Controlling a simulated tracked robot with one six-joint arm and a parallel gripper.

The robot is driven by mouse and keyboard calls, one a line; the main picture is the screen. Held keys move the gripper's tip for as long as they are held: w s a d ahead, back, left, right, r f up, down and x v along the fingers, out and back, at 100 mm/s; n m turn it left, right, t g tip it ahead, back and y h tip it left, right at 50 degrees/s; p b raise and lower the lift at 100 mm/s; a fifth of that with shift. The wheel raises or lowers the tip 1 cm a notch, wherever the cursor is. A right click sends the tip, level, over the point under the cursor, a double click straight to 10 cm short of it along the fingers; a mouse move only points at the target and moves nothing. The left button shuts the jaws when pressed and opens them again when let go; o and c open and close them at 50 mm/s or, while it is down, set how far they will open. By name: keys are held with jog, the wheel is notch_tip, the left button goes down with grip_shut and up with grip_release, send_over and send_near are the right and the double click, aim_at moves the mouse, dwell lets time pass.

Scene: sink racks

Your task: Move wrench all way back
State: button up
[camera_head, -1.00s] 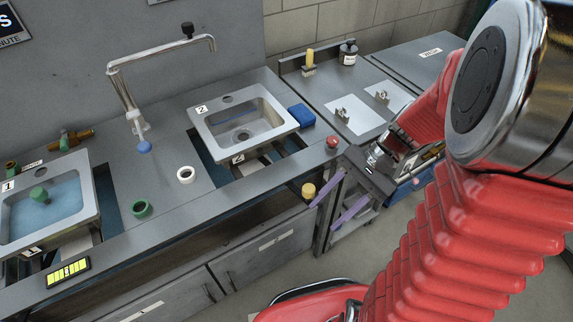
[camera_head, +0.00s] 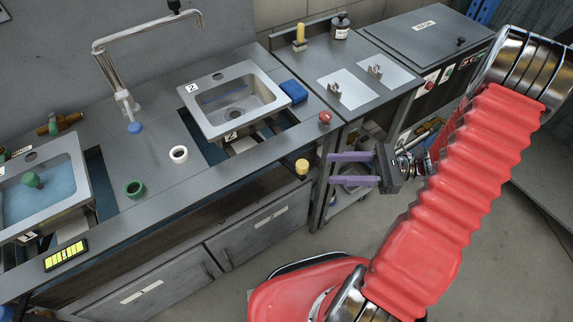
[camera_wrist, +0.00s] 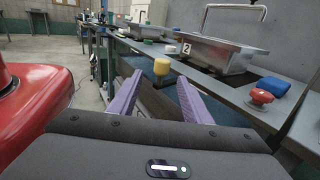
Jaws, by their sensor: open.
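I cannot make out a wrench for certain in either view. My gripper (camera_head: 331,169) has two purple fingers spread apart with nothing between them. It is in front of the counter's right part, pointing left in the head view. In the wrist view my gripper (camera_wrist: 158,75) faces along the counter front. A yellow knob (camera_head: 302,167) on the counter's front edge is just beyond the fingertips; the yellow knob also shows in the wrist view (camera_wrist: 161,67), apart from the fingers.
A red knob (camera_head: 325,118) sits on the counter edge. Sink 2 (camera_head: 198,108) and a blue block (camera_head: 294,91) are behind it. A lower shelf (camera_head: 343,200) under the right counter is partly hidden by my gripper. The floor (camera_head: 470,250) at right is open.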

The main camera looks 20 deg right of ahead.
aim_at(302, 170)
jog(key=shift+w+d, duration=0.1)
jog(key=shift+d, duration=0.05)
jog(key=x, duration=1.3)
jog(key=shift+w+a, duration=0.2)
jog(key=shift+a, duration=0.15)
jog(key=shift+r, duration=0.1)
grip_shut()
dwell(0.4)
